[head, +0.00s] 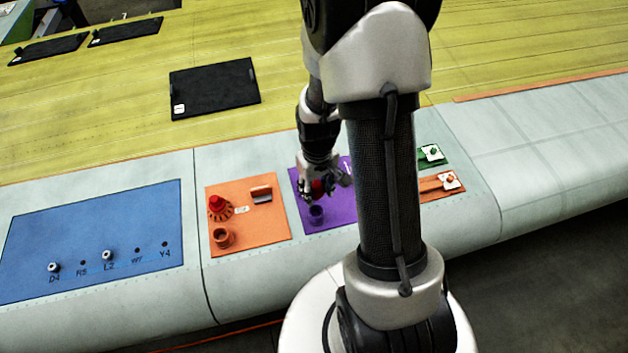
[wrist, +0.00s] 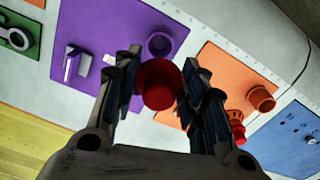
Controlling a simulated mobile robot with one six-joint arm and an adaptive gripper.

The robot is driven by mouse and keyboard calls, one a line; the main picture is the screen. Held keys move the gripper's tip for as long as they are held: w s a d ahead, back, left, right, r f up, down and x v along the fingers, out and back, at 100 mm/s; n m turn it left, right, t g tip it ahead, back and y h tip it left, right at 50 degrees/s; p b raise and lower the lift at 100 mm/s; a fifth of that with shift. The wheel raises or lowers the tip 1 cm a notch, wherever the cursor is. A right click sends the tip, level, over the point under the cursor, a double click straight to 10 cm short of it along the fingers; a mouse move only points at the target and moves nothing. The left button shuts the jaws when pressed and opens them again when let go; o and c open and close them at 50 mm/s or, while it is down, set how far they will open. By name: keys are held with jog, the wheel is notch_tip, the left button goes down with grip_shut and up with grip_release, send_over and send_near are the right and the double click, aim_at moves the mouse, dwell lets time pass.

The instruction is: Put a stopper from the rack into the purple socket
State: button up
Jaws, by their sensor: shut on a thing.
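My gripper (head: 322,190) is shut on a red stopper (wrist: 158,85), which sits between the two fingers. In the head view the stopper shows as a patch of red among the fingers. The purple socket (head: 316,213) is a short, open round cup on the purple panel (head: 336,214). In the head view it appears just below my gripper; in the wrist view the socket (wrist: 160,42) appears just beyond the stopper, and its opening looks empty. The stopper appears apart from it. My arm hides the right part of the purple panel in the head view.
The orange panel (head: 262,230) at left bears another red stopper (head: 217,203), an orange socket (head: 223,237) and a small block (head: 261,193). A blue panel (head: 120,235) lies further left. A green fixture (head: 432,154) and an orange fixture (head: 440,183) stand right of my arm.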

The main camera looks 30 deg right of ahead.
jog(key=shift+f+b, duration=2.25)
jog(key=shift+f, duration=0.9)
jog(key=shift+s+f+b, duration=0.2)
jog(key=shift+b, duration=0.1)
jog(key=shift+f, duration=0.1)
jog(key=shift+f+b, duration=0.5)
jog(key=shift+b, duration=0.1)
jog(key=shift+f+b, duration=0.8)
jog(key=shift+f, duration=0.05)
jog(key=o, duration=1.1)
